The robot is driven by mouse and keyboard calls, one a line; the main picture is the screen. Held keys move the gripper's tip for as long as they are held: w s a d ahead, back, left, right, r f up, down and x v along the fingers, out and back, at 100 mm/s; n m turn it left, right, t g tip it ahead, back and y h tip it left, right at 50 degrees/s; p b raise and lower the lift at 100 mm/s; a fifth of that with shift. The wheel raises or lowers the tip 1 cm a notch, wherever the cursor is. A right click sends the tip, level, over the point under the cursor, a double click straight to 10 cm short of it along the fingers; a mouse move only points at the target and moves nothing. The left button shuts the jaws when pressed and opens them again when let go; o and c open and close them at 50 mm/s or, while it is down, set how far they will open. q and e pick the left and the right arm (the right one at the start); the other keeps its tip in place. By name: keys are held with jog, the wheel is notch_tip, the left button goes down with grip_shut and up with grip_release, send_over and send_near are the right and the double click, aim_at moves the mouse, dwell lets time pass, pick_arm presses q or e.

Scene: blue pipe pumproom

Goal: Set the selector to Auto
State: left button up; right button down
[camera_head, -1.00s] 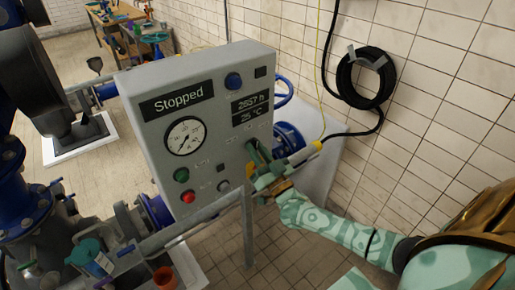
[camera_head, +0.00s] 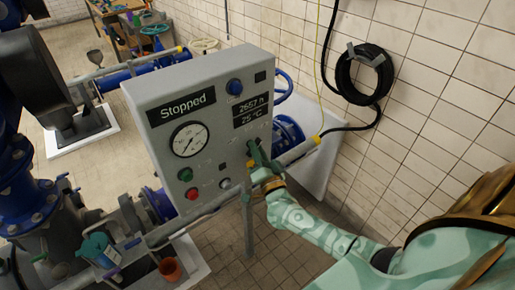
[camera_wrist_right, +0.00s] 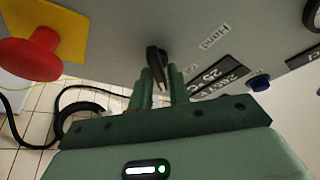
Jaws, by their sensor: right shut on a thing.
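The grey control panel (camera_head: 215,130) reads "Stopped" on its black display. My right gripper (camera_head: 255,155) is at the panel's lower right, below the hour and temperature displays. In the right wrist view, my right gripper (camera_wrist_right: 161,85) has its two green fingers on either side of the black selector handle (camera_wrist_right: 153,58) and is shut on it. A "Hand" label (camera_wrist_right: 213,37) shows right of the handle. The other position labels are hidden or unreadable. In the head view the gripper mostly covers the selector. My left gripper is in neither view.
A red mushroom button (camera_wrist_right: 30,58) on a yellow plate is left of the selector in the wrist view. A pressure gauge (camera_head: 189,139), a green button (camera_head: 185,174) and a red button (camera_head: 192,194) are on the panel. A grey rail (camera_head: 190,222) runs before it.

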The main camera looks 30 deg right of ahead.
dwell(0.4)
jog(key=c, duration=1.5)
grip_release()
jog(key=b+v, duration=0.3)
jog(key=v, duration=1.3)
jog(key=shift+s, duration=0.25)
